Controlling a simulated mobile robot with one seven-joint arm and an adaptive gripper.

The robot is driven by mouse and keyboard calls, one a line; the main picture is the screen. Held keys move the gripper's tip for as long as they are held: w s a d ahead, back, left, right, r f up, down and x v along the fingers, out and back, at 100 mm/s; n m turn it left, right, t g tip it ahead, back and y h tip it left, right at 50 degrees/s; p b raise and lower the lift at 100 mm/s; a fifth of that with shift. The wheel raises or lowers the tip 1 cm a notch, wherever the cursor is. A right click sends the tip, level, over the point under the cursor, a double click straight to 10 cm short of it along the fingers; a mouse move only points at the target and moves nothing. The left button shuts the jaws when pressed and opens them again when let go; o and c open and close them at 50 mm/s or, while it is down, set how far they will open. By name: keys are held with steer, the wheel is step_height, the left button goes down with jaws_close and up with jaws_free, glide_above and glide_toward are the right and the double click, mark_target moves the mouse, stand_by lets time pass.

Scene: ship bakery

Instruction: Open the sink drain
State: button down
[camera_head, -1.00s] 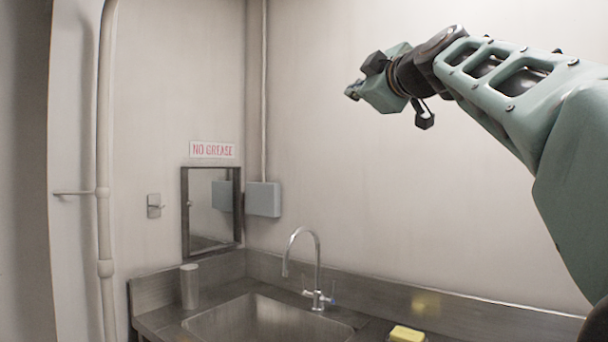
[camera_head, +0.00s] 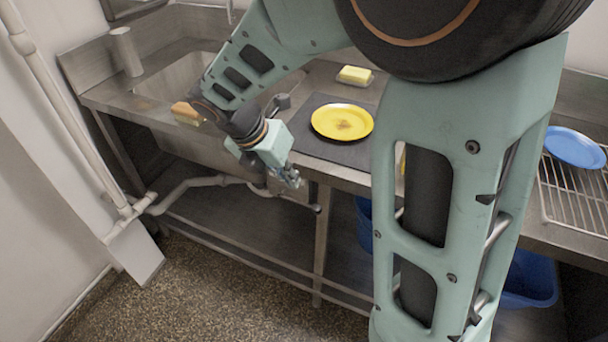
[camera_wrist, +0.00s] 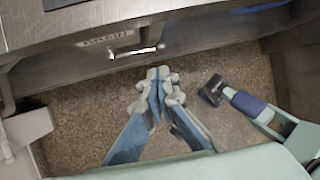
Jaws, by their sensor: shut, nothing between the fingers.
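The steel sink basin (camera_head: 170,83) is set in the counter at the upper left of the head view, partly hidden by my arm. Pale drain piping (camera_head: 190,185) runs below it. In the wrist view a bright metal handle (camera_wrist: 135,52) sits under the counter front, beside a small label plate (camera_wrist: 103,41) that I cannot read clearly. The drain opening is not visible. My gripper (camera_head: 293,181) is in front of the counter edge, pointing down, shut and empty. In the wrist view my gripper (camera_wrist: 158,75) is just below the handle and appears apart from it.
A grey cup (camera_head: 126,52) stands left. A blue plate (camera_head: 574,147) rests on a wire rack (camera_head: 556,200). Open floor (camera_head: 220,285) lies in front.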

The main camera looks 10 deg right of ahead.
mark_target(315, 208)
stand_by(0.3)
steer(key=b+x, duration=0.3)
steer(key=x, duration=1.1)
steer(key=shift+d, duration=0.1)
steer(key=shift+w+d+f, duration=0.1)
steer(key=shift+f, duration=0.1)
